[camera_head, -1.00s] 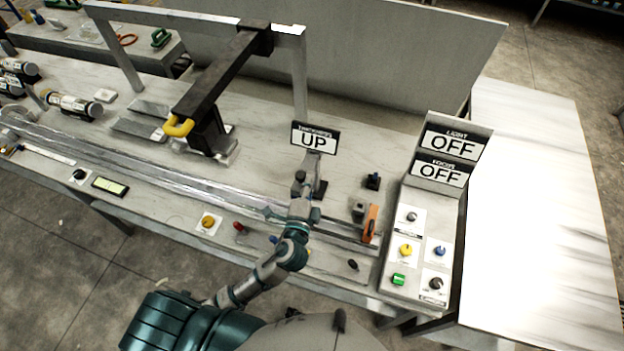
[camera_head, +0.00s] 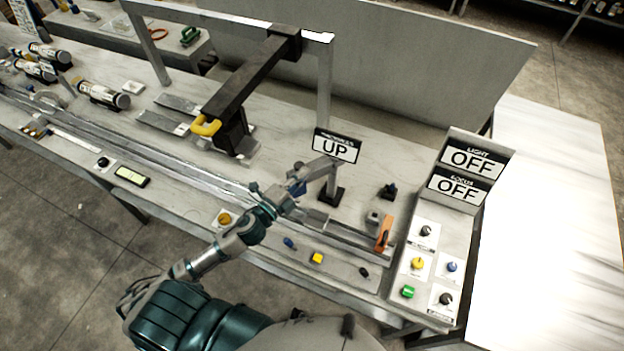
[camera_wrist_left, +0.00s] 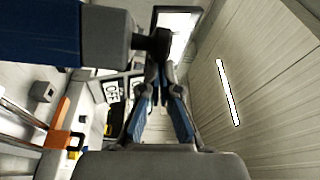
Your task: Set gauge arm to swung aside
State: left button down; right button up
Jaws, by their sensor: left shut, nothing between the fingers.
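The gauge arm (camera_head: 318,170) is a grey bar on a short post (camera_head: 331,190) with a dark foot, below a sign (camera_head: 336,146) that reads UP. It reaches left and toward me from the post. My left gripper (camera_head: 290,193) is beside its free end, where a small blue part shows; I cannot tell whether they touch. In the wrist view the left gripper's blue fingers (camera_wrist_left: 156,72) come together with nothing between them. A blue and grey block with a dark knob (camera_wrist_left: 152,42) is close at the fingertips there. My right gripper is not in view.
A control box (camera_head: 436,235) with knobs and two OFF signs stands to the right. An orange part (camera_head: 384,235) stands at the rail's right end. A black beam with a yellow handle (camera_head: 206,126) is at back left. Several knobs line the front edge.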

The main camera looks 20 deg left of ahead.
pick_arm(q)
jog(key=w+a, duration=0.1)
jog(key=a, duration=0.1)
jog(key=w+a+p, duration=0.1)
jog(key=w+a, duration=0.1)
jog(key=shift+r, duration=0.1)
jog(key=shift+w+a, duration=0.85)
jog(key=shift+w, duration=0.2)
jog(key=shift+p, duration=0.3)
